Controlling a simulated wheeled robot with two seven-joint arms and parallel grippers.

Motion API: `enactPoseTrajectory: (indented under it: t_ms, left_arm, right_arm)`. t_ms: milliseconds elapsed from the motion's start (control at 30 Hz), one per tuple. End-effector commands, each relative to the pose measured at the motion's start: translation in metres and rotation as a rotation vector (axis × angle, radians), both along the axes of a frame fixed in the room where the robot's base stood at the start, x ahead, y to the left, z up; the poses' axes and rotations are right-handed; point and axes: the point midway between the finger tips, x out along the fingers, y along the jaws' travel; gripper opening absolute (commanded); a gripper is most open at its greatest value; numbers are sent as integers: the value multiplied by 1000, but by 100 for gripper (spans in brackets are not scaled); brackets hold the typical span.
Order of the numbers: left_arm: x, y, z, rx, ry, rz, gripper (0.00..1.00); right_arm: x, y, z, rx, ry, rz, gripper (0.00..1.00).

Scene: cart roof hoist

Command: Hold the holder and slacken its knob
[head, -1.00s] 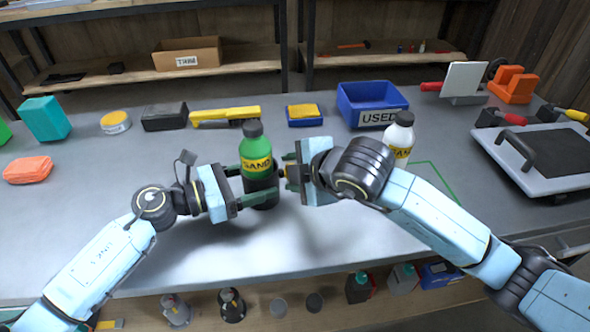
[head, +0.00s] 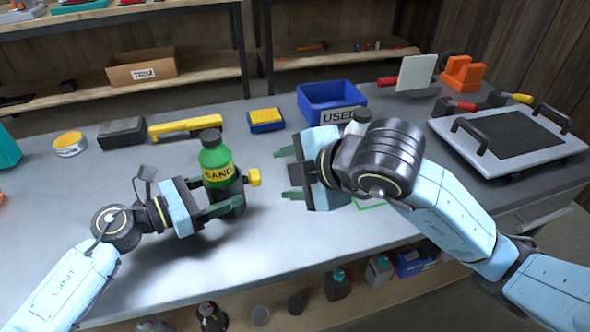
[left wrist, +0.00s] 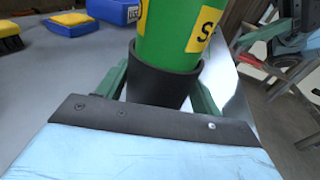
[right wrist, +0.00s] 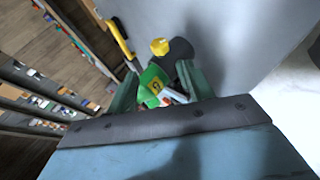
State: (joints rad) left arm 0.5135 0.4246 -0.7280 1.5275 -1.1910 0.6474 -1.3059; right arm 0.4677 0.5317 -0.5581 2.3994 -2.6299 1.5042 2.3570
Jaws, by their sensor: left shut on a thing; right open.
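The dark holder (head: 229,200) stands on the bench with a green bottle (head: 215,163) labelled SAND upright in it. The holder also shows in the left wrist view (left wrist: 160,86). Its yellow knob (head: 254,177) sticks out to the right; it also shows in the right wrist view (right wrist: 159,47). My left gripper (head: 222,196) is shut on the holder, one finger on each side. My right gripper (head: 287,172) is open and empty, to the right of the knob and apart from it. Much of the holder is hidden by my left gripper.
A blue USED bin (head: 330,98), a blue and yellow sponge or brush (head: 265,120), a yellow tool (head: 187,128) and a dark box (head: 122,133) stand behind. A grey tray with handles (head: 508,140) lies at right. The bench front is clear.

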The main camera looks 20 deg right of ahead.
Motion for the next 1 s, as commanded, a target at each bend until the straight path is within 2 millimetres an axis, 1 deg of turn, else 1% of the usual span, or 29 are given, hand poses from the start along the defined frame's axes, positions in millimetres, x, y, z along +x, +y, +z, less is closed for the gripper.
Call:
enactPoseTrajectory:
  t_ms: [33, 167, 467, 567, 667, 767, 800, 867, 900, 967, 1000]
  left_arm:
    - [0, 0, 0, 1, 0, 0, 44]
    - [0, 0, 0, 1, 0, 0, 44]
    - [0, 0, 0, 1, 0, 0, 44]
    - [0, 0, 0, 1, 0, 0, 44]
    - [0, 0, 0, 1, 0, 0, 44]
    - [0, 0, 0, 1, 0, 0, 44]
    - [0, 0, 0, 1, 0, 0, 44]
    - [0, 0, 0, 1, 0, 0, 44]
    - [0, 0, 0, 1, 0, 0, 44]
    - [0, 0, 0, 1, 0, 0, 44]
    - [0, 0, 0, 1, 0, 0, 44]
  right_arm:
    - [-4, -2, 4, 1, 0, 1, 52]
    - [-10, -6, 9, 1, 0, 1, 52]
    - [-11, -6, 10, 0, 1, 0, 52]
    - [-13, -3, 9, 12, 4, 16, 52]
    - [-19, 12, 10, 63, 15, 79, 52]
    - [-34, 38, 14, 175, 37, 195, 52]
    - [-42, 51, 18, 237, 47, 250, 52]
    - [-56, 70, 27, 347, 63, 336, 52]
    - [-66, 81, 35, 429, 72, 391, 52]
    - [-79, 95, 50, 556, 87, 461, 52]
    - [-87, 102, 61, 644, 95, 501, 52]
